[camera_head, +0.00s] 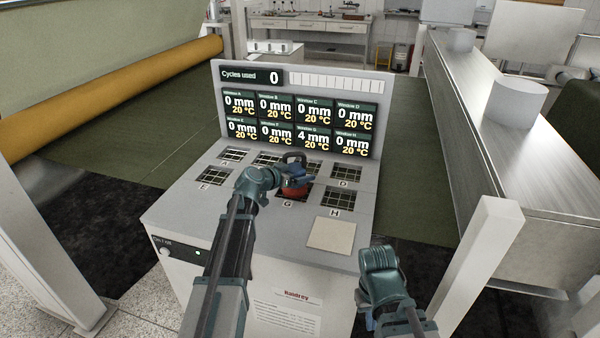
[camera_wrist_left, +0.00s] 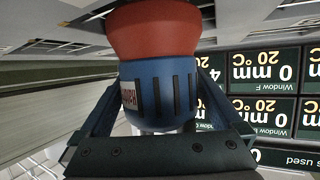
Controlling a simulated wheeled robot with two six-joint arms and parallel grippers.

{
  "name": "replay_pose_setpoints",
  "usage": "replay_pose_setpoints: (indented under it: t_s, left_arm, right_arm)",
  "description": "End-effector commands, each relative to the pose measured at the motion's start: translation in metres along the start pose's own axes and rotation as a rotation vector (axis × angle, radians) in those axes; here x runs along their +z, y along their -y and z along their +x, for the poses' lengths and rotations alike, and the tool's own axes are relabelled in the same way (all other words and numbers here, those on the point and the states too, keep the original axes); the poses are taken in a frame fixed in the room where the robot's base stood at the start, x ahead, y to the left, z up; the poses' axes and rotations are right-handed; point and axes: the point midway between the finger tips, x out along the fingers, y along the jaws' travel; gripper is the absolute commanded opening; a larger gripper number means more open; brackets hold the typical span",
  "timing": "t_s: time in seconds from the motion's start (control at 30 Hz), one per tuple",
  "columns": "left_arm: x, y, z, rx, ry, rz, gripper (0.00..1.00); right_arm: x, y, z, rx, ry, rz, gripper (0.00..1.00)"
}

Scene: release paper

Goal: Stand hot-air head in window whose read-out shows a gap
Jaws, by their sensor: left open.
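The hot-air head (camera_head: 296,193) has a red lower part and a blue body. It is upright at window G of the console, and the arm partly hides it. In the left wrist view the hot-air head (camera_wrist_left: 158,85) fills the middle, with the jaws on either side of it. My left gripper (camera_head: 292,178) is open around it. The read-out for window G (camera_head: 314,138) shows 4 mm and 20 °C; the other read-outs show 0 mm. My right gripper (camera_head: 381,262) is at the lower right, away from the windows; its jaws cannot be made out.
The console top (camera_head: 185,205) holds two rows of grid windows, A to H, with a pale square pad (camera_head: 331,235) at the front right. A long metal beam (camera_head: 480,130) is at the right, a yellow roller (camera_head: 110,95) at the left.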

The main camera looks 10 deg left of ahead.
Motion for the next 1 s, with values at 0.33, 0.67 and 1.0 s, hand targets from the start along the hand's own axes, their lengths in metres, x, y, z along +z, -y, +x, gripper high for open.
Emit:
replay_pose_setpoints:
  t_s: [0.33,0.67,1.0]
  left_arm:
    - [-0.003,-0.002,-0.076,-0.002,0.000,-0.001,1.00]
    - [-0.001,-0.001,-0.107,-0.001,0.000,0.000,1.00]
    - [0.000,0.000,-0.108,0.000,-0.001,0.000,1.00]
  right_arm:
    - [0.002,-0.003,-0.031,0.000,0.000,0.000,0.00]
    - [0.002,-0.004,-0.041,0.000,0.000,0.000,0.00]
    - [0.002,-0.004,-0.041,0.000,0.000,0.000,0.00]
